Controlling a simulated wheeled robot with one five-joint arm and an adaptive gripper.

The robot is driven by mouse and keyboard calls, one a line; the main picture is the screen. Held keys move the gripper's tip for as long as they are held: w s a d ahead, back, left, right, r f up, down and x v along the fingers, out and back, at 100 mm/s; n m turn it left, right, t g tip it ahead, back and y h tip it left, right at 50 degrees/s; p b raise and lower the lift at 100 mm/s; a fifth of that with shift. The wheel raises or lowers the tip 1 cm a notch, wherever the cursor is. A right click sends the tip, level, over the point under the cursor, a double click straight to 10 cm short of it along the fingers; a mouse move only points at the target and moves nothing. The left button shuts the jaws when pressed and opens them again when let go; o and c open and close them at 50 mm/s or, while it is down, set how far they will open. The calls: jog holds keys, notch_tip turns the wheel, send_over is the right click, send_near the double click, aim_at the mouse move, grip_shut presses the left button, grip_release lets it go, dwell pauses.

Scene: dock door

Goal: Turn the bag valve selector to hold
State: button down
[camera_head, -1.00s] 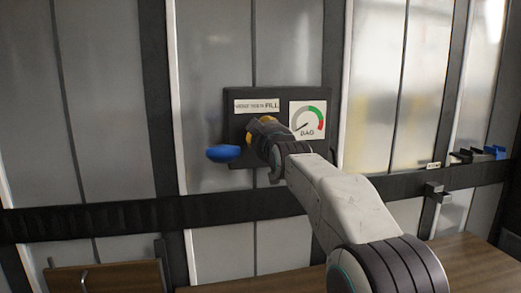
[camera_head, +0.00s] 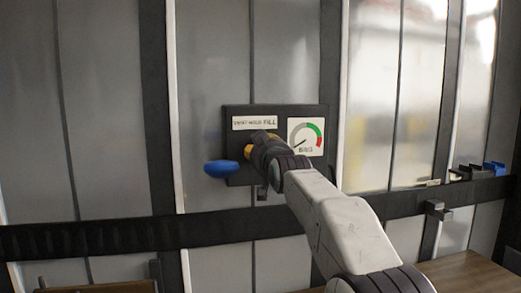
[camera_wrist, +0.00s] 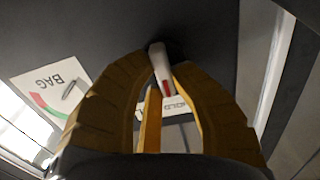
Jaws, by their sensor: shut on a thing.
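The valve panel (camera_head: 238,112) is a dark plate on the wall. It carries a label strip (camera_head: 255,122) with FILL readable at its right end, and a BAG gauge (camera_head: 305,138) with its needle low and left. My gripper (camera_head: 258,145) is at the panel, below the label, and hides the selector there. In the wrist view, the yellow fingers of my gripper (camera_wrist: 160,76) are closed around a pale lever (camera_wrist: 156,58) with a red mark, seemingly the selector. Part of the HOLD lettering shows behind the fingers. The selector's exact setting cannot be told.
A blue knob-like part (camera_head: 221,168) sticks out at the panel's lower left. A dark rail (camera_head: 120,235) runs across the wall below. Small dark and blue fittings (camera_head: 478,172) sit at the far right. Wooden surfaces (camera_head: 470,275) lie low in the picture.

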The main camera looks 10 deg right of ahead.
jog(key=shift+r, duration=0.1)
jog(key=c, duration=1.1)
grip_release()
jog(key=shift+o, duration=0.2)
jog(key=s, duration=1.2)
jog(key=shift+a, duration=0.15)
jog(key=s+f+g+p, duration=0.5)
jog(key=s+f+g, duration=0.2)
jog(key=s+f, duration=0.5)
jog(key=s+f+g+p, duration=0.5)
jog(key=s+f, duration=0.8)
jog(key=s, duration=0.8)
jog(key=g, duration=0.2)
jog(key=shift+a+f+g+p, duration=0.15)
jog(key=shift+g+p, duration=0.15)
jog(key=shift+p, duration=0.1)
